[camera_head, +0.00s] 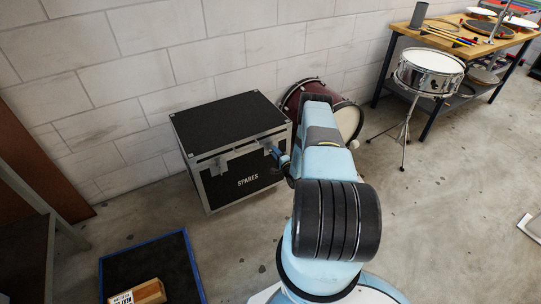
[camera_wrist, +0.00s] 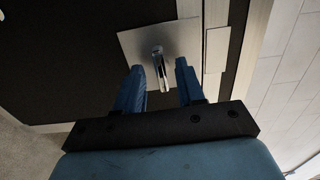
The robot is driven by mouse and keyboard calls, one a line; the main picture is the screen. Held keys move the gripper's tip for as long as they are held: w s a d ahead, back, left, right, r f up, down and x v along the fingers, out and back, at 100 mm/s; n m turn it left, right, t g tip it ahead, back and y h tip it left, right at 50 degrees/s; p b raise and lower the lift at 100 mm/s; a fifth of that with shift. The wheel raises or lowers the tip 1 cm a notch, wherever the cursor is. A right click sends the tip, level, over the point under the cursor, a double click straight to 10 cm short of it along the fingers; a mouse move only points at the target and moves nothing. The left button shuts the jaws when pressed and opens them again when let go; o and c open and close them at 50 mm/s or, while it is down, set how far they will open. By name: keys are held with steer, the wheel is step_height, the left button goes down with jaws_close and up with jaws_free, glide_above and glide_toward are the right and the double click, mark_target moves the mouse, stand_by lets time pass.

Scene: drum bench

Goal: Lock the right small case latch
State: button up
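The black case (camera_head: 225,120) with silver edges and the word SPARES stands on the floor against the wall, lid down. My gripper (camera_head: 276,152) is at the upper right of its front face, by the right latch, which my arm mostly hides in the head view. In the wrist view the right latch shows as a square metal plate with a chrome lever (camera_wrist: 160,66). My gripper's blue fingers (camera_wrist: 161,72) are open, one on each side of the lever, with visible gaps. I cannot tell whether the lever is fastened. The left latch (camera_head: 217,165) is small and unclear.
A red drum (camera_head: 349,120) lies beside the case on the right, close to my arm. A snare drum on a stand (camera_head: 428,72) and a wooden bench (camera_head: 408,28) are farther right. A blue-edged mat (camera_head: 150,262) with a wooden block lies in front.

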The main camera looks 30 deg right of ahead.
steer(key=shift+w, duration=0.4)
